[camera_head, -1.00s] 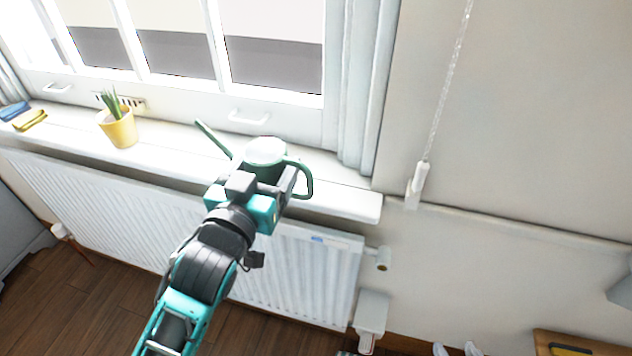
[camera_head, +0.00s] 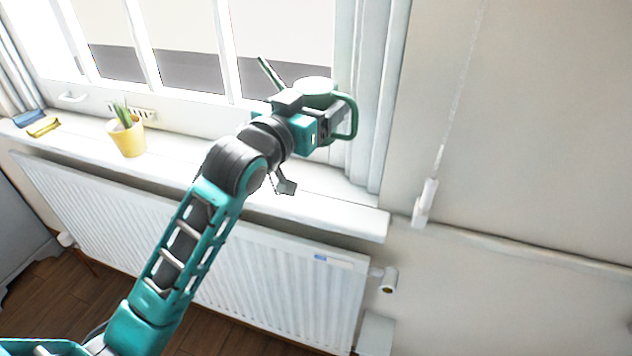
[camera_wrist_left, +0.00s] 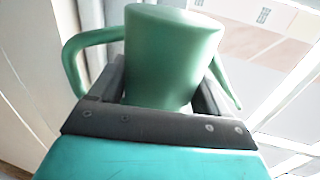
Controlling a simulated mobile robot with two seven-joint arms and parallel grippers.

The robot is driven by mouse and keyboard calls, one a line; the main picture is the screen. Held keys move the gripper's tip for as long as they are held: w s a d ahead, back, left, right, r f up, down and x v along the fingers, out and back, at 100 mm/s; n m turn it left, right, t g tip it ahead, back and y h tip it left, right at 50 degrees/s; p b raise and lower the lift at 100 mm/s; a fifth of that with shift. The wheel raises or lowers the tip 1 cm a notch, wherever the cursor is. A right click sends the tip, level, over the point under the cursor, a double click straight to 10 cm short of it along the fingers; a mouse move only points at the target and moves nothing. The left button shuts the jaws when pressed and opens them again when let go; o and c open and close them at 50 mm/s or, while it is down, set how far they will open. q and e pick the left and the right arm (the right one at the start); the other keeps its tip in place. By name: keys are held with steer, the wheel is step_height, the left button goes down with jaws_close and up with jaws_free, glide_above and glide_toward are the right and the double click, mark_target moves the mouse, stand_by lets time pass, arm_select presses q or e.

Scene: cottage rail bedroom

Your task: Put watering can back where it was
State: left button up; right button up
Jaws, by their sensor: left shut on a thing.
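The green watering can (camera_head: 316,86) is in my left gripper (camera_head: 306,105), in front of the window's right part in the head view. Its spout points up to the left and its loop handle is on the right. The gripper and wrist hide its lower body, so I cannot tell whether its base touches the white windowsill (camera_head: 330,184). In the left wrist view the can's green body (camera_wrist_left: 172,55) stands between the two dark fingers, with the handle at left and the spout at right. My right gripper is not in view.
A yellow plant pot (camera_head: 127,141) stands on the sill at left, with blue and yellow folded items (camera_head: 42,126) farther left. A grey-white curtain (camera_head: 366,110) hangs close right of the can. A radiator (camera_head: 270,270) is below the sill. Bare sill lies right of the pot.

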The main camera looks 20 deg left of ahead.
arm_select(q)
step_height(320, 180, down, 14)
steer(key=shift+f+b, duration=0.2)
steer(key=shift+b, duration=0.95)
steer(key=shift+f, duration=0.15)
steer(key=o, duration=1.3)
steer(key=shift+f, duration=0.1)
steer(key=v, duration=1.2)
steer(key=s+f+g, duration=0.2)
steer(key=s+f, duration=0.2)
steer(key=f, duration=0.3)
steer(key=s+f+g+y, duration=0.1)
steer(key=s+f+g, duration=0.1)
steer(key=s+f, duration=0.2)
steer(key=s+d+f+g+y, duration=0.1)
steer(key=s+f, duration=0.3)
steer(key=f, duration=0.6)
steer(key=shift+s+g+p, duration=0.1)
steer(key=shift+g+p, duration=0.3)
steer(key=shift+g, duration=0.5)
